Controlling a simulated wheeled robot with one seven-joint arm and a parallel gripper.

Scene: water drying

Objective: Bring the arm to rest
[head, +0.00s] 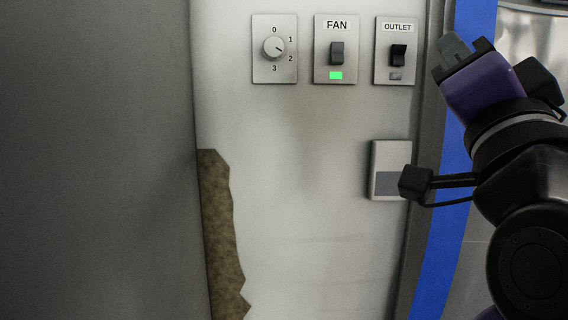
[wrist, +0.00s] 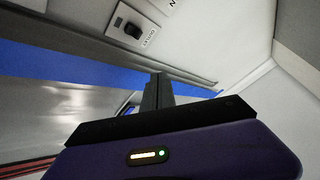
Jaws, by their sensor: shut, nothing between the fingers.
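My gripper (head: 453,45) is at the upper right of the head view, pointing up and to the left beside the outlet switch. In the wrist view its fingers (wrist: 158,90) are together, with nothing between them. The outlet switch (head: 398,55) is a black rocker on a grey plate; it also shows at the top of the wrist view (wrist: 132,30). The gripper looks apart from it.
The fan switch (head: 337,53) has a lit green lamp. A dial (head: 274,47) marked 0 to 3 is to its left. A grey box (head: 390,155) is lower on the white wall. A blue strip (head: 440,250) runs along the wall's right edge. A grey panel (head: 95,160) fills the left.

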